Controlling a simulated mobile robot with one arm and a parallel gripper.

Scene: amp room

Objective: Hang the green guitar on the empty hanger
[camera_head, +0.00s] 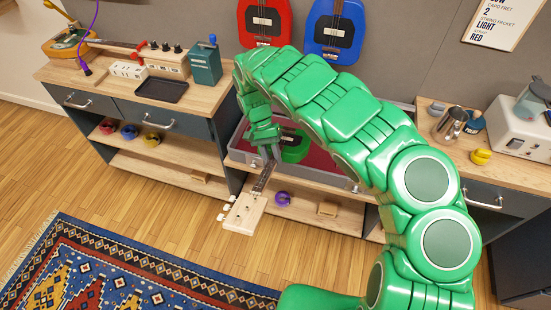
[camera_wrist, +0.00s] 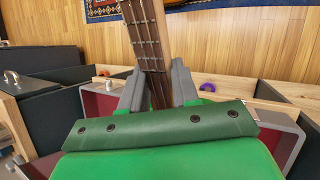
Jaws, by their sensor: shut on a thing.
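The green guitar (camera_head: 295,146) has its body in an open grey case (camera_head: 237,157) with red lining, on the middle bench. Its neck (camera_head: 263,180) sticks out over the front edge, with the cream headstock (camera_head: 243,213) toward the floor. My gripper (camera_head: 267,156) is shut on the neck near the body. In the wrist view the grey fingers of my gripper (camera_wrist: 157,88) stand on both sides of the neck (camera_wrist: 148,40). My arm hides part of the case and guitar. No empty hanger shows in either view.
A red guitar (camera_head: 263,20) and a blue guitar (camera_head: 333,30) are on the grey wall above. The left bench holds pedals and a dark tray (camera_head: 161,91). The right bench holds metal cups (camera_head: 452,122) and a white machine (camera_head: 515,127). Floor and rug (camera_head: 120,270) are clear.

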